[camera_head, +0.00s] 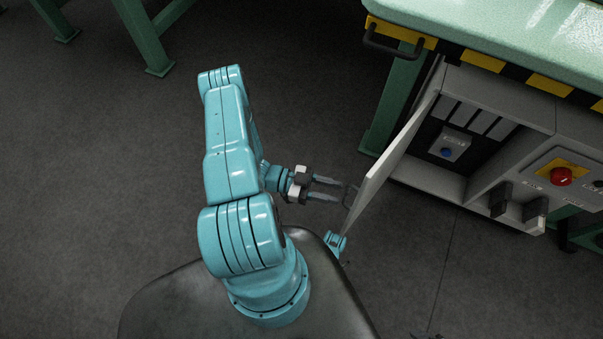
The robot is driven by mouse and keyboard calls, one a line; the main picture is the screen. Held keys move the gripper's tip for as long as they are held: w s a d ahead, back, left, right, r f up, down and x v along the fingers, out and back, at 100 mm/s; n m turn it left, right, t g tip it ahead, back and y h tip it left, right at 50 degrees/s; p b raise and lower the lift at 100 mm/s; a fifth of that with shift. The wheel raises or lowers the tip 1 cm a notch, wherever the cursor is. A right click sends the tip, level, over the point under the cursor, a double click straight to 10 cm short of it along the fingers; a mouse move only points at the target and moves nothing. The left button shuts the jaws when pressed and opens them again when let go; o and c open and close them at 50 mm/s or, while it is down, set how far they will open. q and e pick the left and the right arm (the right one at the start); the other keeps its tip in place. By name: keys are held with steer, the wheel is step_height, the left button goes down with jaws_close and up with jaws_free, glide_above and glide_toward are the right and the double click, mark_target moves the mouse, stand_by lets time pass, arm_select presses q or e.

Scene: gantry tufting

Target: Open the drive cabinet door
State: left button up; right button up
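The drive cabinet (440,181) stands at the right under the green table. Its pale door (396,150) is swung out wide on the cabinet's left side, seen nearly edge-on. The inside is exposed, with pale modules and a unit with a blue knob (447,152). A dark handle (349,194) sits on the door's outer face, near its free edge. My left gripper (340,191) is at this handle, its two fingers apart and pointing right. Whether the fingers touch the handle is too small to tell. My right gripper is not in view.
The green table (480,25) with a yellow-black striped edge overhangs the cabinet. A green leg (392,105) stands behind the door.

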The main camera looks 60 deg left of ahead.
arm_select(q)
steer(key=v, duration=0.8)
steer(key=shift+s+p, duration=0.3)
steer(key=shift+p, duration=0.1)
steer(key=shift+a, duration=0.1)
jaws_close()
steer(key=shift+n, duration=0.4)
